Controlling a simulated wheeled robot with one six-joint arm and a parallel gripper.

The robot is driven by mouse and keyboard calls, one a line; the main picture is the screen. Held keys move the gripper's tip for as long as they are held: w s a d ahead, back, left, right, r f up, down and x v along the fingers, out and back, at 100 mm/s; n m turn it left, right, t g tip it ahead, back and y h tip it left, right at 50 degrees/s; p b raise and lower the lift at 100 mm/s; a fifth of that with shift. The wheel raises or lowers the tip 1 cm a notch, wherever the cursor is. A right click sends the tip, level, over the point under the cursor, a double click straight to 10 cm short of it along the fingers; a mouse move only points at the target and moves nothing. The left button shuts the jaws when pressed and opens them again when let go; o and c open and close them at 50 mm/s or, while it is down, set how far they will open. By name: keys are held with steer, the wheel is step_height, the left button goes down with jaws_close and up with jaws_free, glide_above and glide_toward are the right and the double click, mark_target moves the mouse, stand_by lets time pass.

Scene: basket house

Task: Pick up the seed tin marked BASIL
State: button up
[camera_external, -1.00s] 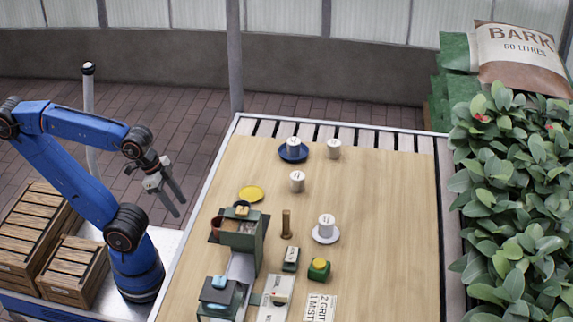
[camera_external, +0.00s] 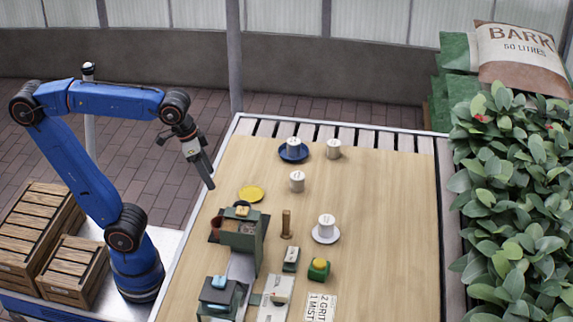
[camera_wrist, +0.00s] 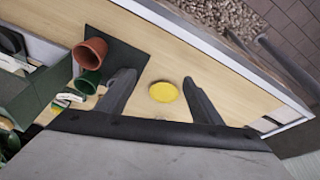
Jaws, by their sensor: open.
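Several white tins stand upright on the wooden table in the external view. One tin (camera_external: 293,145) is on a blue saucer (camera_external: 293,157) at the back, and another tin (camera_external: 334,149) stands to its right. A third tin (camera_external: 297,181) stands nearer, and one more tin (camera_external: 326,226) is on a white saucer (camera_external: 326,239). Their labels are too small to read, so I cannot tell which is BASIL. My gripper (camera_external: 209,178) is open and empty above the table's left edge, pointing down, well left of the tins. No tin shows in the wrist view.
A yellow disc (camera_external: 251,194) lies on the table near my gripper; it also shows between the fingers in the wrist view (camera_wrist: 163,92). A terracotta pot (camera_wrist: 90,53) and a green pot (camera_wrist: 88,82) lie left of it. A brass post (camera_external: 286,224) stands mid-table. The right side is clear.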

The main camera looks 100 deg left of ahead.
steer(key=w+a+r+n+g, duration=0.1)
steer(key=w+a+r+n, duration=0.1)
steer(key=w+a+r, duration=0.3)
steer(key=w+a+r+n, duration=0.1)
steer(key=w+r+n, duration=0.15)
steer(key=w, duration=0.45)
steer(key=r+n+g, duration=0.2)
steer(key=n+g, duration=0.1)
steer(key=n, duration=0.7)
glide_above(334, 143)
steer(key=shift+m, duration=0.25)
steer(key=f, duration=1.2)
steer(key=shift+d, duration=0.3)
steer(key=shift+a+f, duration=0.15)
steer(key=shift+f, duration=1.2)
steer(key=shift+a+f, duration=0.1)
steer(key=shift+f, duration=1.2)
steer(key=c, duration=1.2)
